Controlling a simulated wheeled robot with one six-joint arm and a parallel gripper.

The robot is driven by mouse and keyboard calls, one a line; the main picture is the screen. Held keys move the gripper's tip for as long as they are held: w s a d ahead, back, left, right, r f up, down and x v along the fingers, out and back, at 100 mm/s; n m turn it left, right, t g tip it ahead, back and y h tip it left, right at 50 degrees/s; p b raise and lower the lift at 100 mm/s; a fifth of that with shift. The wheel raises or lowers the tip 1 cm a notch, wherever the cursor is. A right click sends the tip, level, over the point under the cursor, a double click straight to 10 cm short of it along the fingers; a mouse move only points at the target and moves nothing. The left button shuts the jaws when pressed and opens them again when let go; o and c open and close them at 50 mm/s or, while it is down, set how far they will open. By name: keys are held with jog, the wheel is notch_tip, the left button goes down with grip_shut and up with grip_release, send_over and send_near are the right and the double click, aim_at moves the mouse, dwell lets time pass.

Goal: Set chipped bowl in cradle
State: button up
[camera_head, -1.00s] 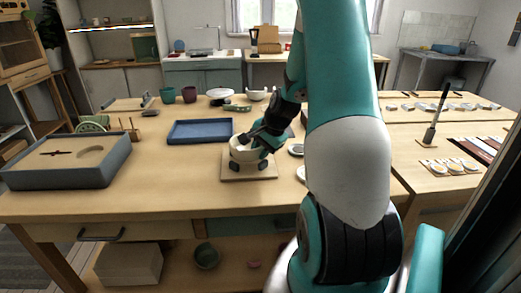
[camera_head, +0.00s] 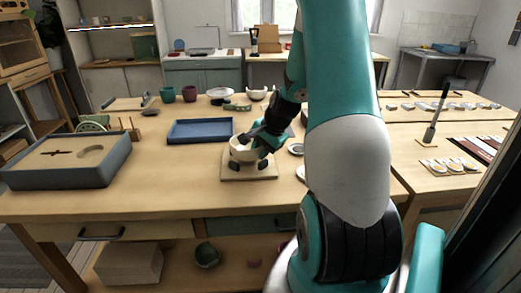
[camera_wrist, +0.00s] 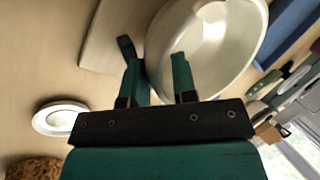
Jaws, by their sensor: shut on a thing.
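The cream bowl (camera_head: 240,152) is over the cradle, a square wooden board (camera_head: 249,174) with dark padded posts, on the workbench. It also shows in the wrist view (camera_wrist: 225,50), with the board (camera_wrist: 105,42) partly beneath it. My gripper (camera_head: 254,138) is shut on the bowl's rim from the right. In the wrist view the two teal fingers of my gripper (camera_wrist: 160,70) straddle the near wall. The bowl sits low among the posts; I cannot tell if it rests on them. No chip is clearly visible.
A blue tray (camera_head: 200,131) lies behind and left of the cradle. A grey-blue box (camera_head: 66,166) stands at the far left. A small white dish (camera_head: 296,150) is right of the cradle, also in the wrist view (camera_wrist: 61,118). Cups and bowls stand along the back.

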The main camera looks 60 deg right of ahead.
jog(key=shift+r+p, duration=1.85)
jog(key=shift+r, duration=0.3)
jog(key=shift+f, duration=0.2)
jog(key=shift+f+b, duration=0.55)
jog(key=shift+f, duration=0.1)
jog(key=shift+f+b, duration=0.45)
jog(key=shift+f, duration=1.05)
dwell(1.7)
